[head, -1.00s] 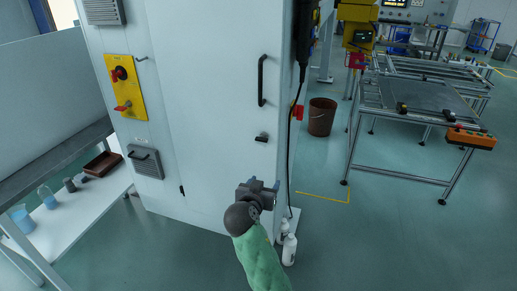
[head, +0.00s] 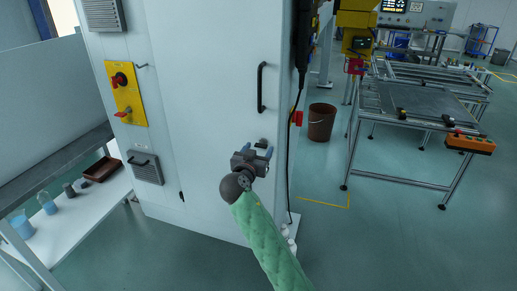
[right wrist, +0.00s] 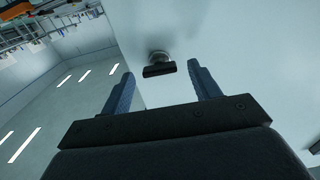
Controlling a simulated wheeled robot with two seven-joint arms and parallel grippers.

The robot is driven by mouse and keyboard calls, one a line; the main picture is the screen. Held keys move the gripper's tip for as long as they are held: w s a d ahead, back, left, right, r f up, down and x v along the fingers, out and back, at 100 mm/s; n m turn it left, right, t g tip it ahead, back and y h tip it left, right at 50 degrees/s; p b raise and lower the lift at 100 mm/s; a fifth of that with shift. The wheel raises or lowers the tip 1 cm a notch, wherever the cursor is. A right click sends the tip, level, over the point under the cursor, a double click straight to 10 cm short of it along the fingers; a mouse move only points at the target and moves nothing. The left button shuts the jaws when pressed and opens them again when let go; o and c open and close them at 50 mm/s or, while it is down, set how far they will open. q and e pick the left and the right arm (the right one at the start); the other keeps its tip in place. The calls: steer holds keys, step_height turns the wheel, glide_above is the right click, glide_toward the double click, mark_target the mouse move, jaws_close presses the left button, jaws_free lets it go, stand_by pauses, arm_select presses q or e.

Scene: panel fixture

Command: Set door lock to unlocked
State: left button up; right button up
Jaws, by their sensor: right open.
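The door lock is a small dark knob (head: 262,141) on the pale cabinet door (head: 215,90), below the long black handle. In the right wrist view the knob (right wrist: 159,70) has a round grey base and a dark bar across it. The bar lies roughly crosswise between my fingers. My right gripper (head: 258,150) is open and empty, just in front of and slightly below the knob, with a finger on each side of its line. It does not appear to touch the knob. My left gripper is out of view.
A long black handle (head: 261,88) stands out above the lock. A yellow plate with red switches (head: 126,92) is on the cabinet's left face. A black cable (head: 290,150) hangs at the door's right edge. A brown bucket (head: 321,122) stands behind right.

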steer(key=shift+w+d, duration=0.1)
steer(key=shift+w, duration=0.2)
steer(key=c, duration=1)
